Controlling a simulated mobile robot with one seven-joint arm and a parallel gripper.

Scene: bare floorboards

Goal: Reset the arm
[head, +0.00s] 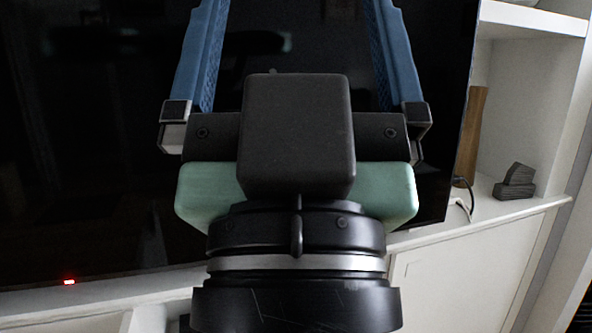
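My gripper (291,8) fills the middle of the head view, seen from behind its wrist. Its two blue fingers stand wide apart and run up past the top edge, so their tips are cut off. The gap between the fingers looks empty, with only a dark screen behind it. The black wrist and green-sided gripper body hide what lies directly behind them.
A large dark screen (80,130) stands behind my gripper, with a small red light (69,282) at its lower left. A white shelf unit (535,85) stands at right, holding a brown upright object (470,135) and dark stacked blocks (514,183). White cabinet fronts (460,280) lie below.

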